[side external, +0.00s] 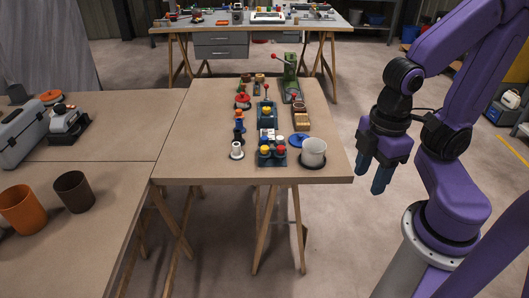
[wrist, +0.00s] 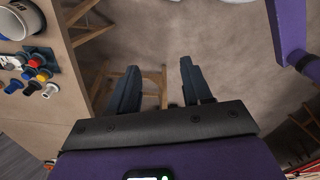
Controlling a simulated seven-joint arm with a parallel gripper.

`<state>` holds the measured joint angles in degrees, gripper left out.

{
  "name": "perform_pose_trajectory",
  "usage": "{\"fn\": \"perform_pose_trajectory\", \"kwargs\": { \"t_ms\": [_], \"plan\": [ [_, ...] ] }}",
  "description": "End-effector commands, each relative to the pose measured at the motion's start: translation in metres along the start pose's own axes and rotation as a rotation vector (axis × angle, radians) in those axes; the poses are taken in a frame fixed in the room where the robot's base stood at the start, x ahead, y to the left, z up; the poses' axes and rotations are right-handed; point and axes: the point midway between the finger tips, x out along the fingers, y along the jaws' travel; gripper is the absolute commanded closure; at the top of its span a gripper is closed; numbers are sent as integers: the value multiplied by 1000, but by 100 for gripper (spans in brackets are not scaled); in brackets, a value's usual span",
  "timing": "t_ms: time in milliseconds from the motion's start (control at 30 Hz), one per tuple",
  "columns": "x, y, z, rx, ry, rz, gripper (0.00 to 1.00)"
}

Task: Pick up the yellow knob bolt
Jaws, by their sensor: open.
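Yellow knob bolts (side external: 265,150) show as small round yellow heads on a dark block (side external: 272,161) near the front edge of the table. A yellow knob (wrist: 34,63) also shows at the left of the wrist view, among red, blue and white ones. My gripper (side external: 372,174) hangs off the right side of the table, fingers down and apart from everything. In the wrist view my gripper (wrist: 160,68) is open, with only floor and trestle legs between its fingers.
The table's front left (side external: 195,165) is bare.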

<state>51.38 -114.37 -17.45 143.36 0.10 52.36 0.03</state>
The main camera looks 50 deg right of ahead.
Motion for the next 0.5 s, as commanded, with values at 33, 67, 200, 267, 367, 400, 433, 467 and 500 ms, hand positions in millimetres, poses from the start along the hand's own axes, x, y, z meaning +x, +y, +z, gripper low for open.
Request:
{"fn": "perform_pose_trajectory", "kwargs": {
  "t_ms": [33, 67, 200, 267, 367, 400, 433, 467, 500],
  "plan": [
    [0, 0, 0, 0, 0, 0, 41],
    [0, 0, 0, 0, 0, 0, 41],
    [0, 0, 0, 0, 0, 0, 41],
    [0, 0, 0, 0, 0, 0, 41],
    [-1, 2, -3, 21, 0, 0, 41],
    [-1, 4, -6, 46, -1, 1, 41],
    [-2, 7, -10, 73, -2, 1, 41],
    [-3, 10, -14, 107, -2, 2, 41],
    [-4, 16, -22, 163, -3, 2, 41]
  ]
}}
